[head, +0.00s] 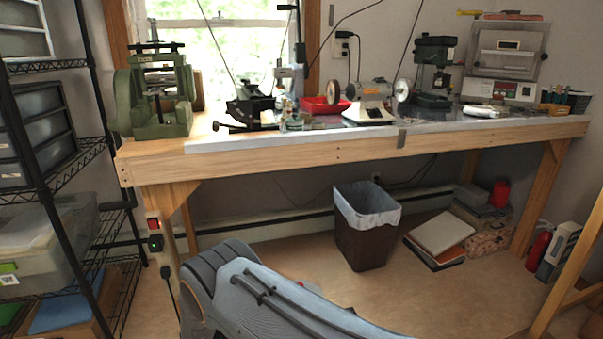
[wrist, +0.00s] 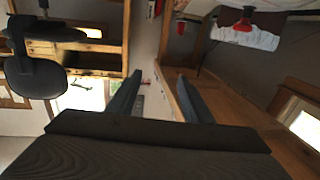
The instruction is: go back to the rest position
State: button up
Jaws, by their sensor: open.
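My gripper (wrist: 158,78) shows in the wrist view with its two dark fingers apart. Nothing is between the fingers. They point toward a wall, well clear of any object. In the head view, part of my grey-blue arm crosses the bottom middle, above the floor and in front of the workbench (head: 350,149). My gripper cannot be made out in the head view.
The workbench carries a green rolling mill (head: 160,92), a red tray (head: 322,106) and several machines. A waste bin (head: 366,226) stands under it. Black wire shelving (head: 68,155) is at left. A wooden frame (head: 577,268) is at right. The floor between is mostly open.

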jog(key=w+a+r+n+t+y+b, duration=0.3)
jog(key=w+a+r+n+t+y, duration=0.25)
jog(key=w+a+r+y, duration=0.6)
jog(key=s+a+r+n+g+y+b, duration=0.35)
jog(key=a+r+n+y, duration=0.2)
jog(key=y, duration=0.25)
jog(key=s+d+r+n+g+b, duration=0.1)
jog(key=s+d+n+g, duration=0.2)
jog(key=s, duration=0.6)
jog(key=s+d+r+n+g+b, duration=0.1)
jog(key=s+d+n+g, duration=0.15)
jog(key=s, duration=0.65)
jog(key=s+d+f+n+g+h+b, duration=0.1)
jog(key=s+d+n+g+h, duration=0.25)
jog(key=s+d, duration=1.35)
jog(key=d+r+m+p, duration=0.3)
jog(key=d+r+p, duration=0.6)
jog(key=r+p, duration=0.2)
jog(key=d+r+m+p, duration=0.4)
jog(key=d+r+p, duration=0.5)
jog(key=r+p, duration=0.3)
jog(key=p, duration=0.3)
jog(key=shift+s+d+r+g, duration=0.2)
jog(key=shift+s+r+g, duration=0.05)
jog(key=shift+r+g, duration=0.05)
